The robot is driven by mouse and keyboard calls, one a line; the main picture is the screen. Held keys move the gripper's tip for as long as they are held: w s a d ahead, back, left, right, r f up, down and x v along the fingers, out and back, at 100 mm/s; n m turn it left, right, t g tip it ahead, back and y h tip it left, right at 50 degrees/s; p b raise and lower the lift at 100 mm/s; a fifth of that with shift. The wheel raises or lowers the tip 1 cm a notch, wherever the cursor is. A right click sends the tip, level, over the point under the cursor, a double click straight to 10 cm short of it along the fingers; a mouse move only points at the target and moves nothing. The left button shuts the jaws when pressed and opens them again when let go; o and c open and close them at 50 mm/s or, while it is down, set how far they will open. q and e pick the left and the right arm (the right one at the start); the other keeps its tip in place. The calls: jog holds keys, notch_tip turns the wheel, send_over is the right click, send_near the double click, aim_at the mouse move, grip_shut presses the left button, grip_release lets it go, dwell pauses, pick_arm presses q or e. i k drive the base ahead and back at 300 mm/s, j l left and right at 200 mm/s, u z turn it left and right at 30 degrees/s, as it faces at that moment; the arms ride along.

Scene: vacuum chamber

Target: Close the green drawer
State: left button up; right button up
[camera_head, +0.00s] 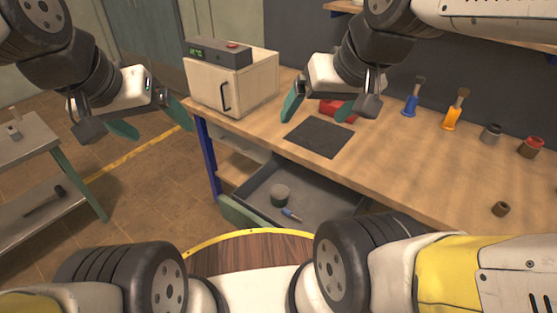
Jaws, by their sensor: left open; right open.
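The green drawer (236,213) is pulled out from under the wooden workbench, and its grey inside shows. Its green front panel faces the lower left and is partly hidden by my own body. A round grey-green container (280,194) and a small blue-handled item (290,214) lie in it. My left gripper (151,121) is open and empty, left of the bench and apart from the drawer. My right gripper (325,108) is open and empty, above the bench top near a black mat (320,138).
A wooden box-like machine (221,88) with a handle stands at the bench's left end. A red object (338,110) is by my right gripper. Blue (410,105) and orange (453,118) brush-like tools and small jars stand right. A side table (28,150) is at far left.

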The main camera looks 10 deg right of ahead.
aim_at(314, 198)
jog(key=k+l, duration=0.2)
jog(key=k+u, duration=0.15)
jog(key=u, duration=0.2)
jog(key=k+j+u, duration=0.1)
jog(key=u, duration=0.3)
